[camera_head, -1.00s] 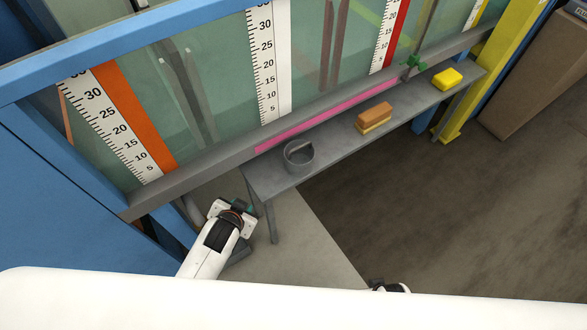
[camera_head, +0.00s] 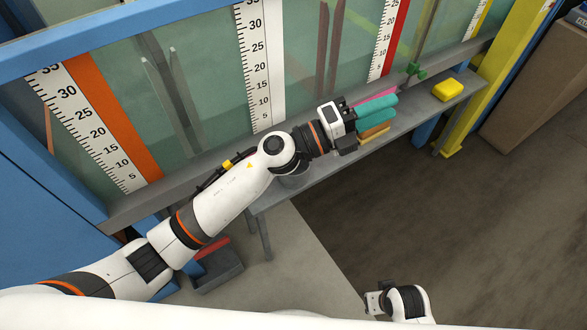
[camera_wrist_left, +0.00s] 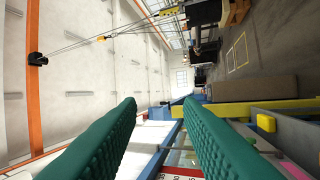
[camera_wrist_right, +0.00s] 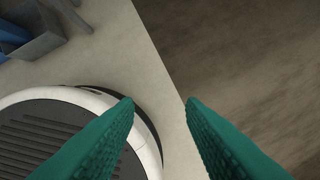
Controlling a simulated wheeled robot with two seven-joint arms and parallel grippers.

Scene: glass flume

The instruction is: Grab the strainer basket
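The strainer basket (camera_head: 293,181) is a small grey round container on the grey shelf (camera_head: 328,168). In the head view my left arm covers most of it, and only a lower part shows. My left gripper (camera_head: 392,108) is beyond and to the right of it, over the shelf, with teal fingers apart. In the left wrist view the fingers (camera_wrist_left: 160,100) are open with nothing between them, and the basket is not seen. My right gripper (camera_head: 370,302) is low at the bottom right of the head view. The right wrist view shows its fingers (camera_wrist_right: 160,102) open and empty.
The glass flume with rulers stands behind the shelf. A brown sponge block (camera_head: 374,133) lies partly hidden below the left fingers, with a pink strip (camera_head: 380,96) behind. A yellow block (camera_head: 448,90) lies farther right. A grey bin (camera_head: 217,276) stands on the floor.

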